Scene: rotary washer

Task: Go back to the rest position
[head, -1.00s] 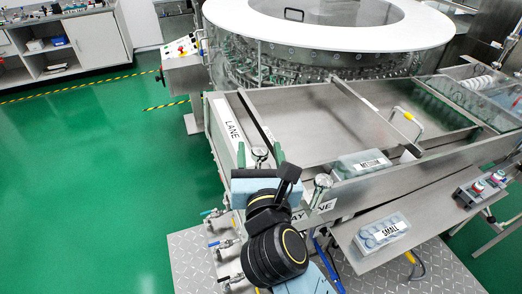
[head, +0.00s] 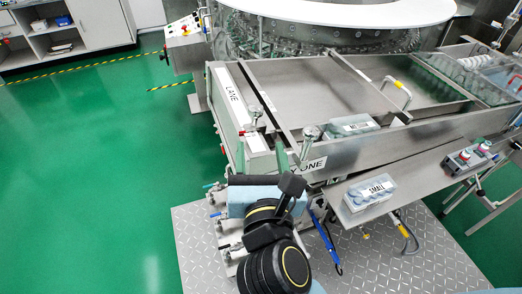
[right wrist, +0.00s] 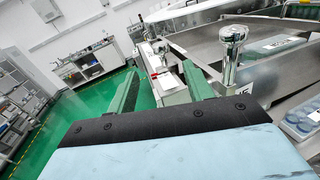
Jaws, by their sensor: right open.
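My right gripper (head: 261,155) is in the lower middle of the head view, at the near left corner of the steel washer table (head: 300,85). Its two green fingers stand apart with nothing between them, so it is open and empty. The right wrist view shows the same open fingers (right wrist: 160,88) pointing toward the table's corner, with a chrome knob post just right of them. I cannot tell whether a finger touches the table. My left gripper is not in view.
A box labelled MEDIUM (head: 350,125) stands in the table. A box labelled SMALL (head: 369,193) sits on the front shelf (head: 415,178). A rotary machine (head: 320,35) is behind. Green floor (head: 90,190) at left is clear.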

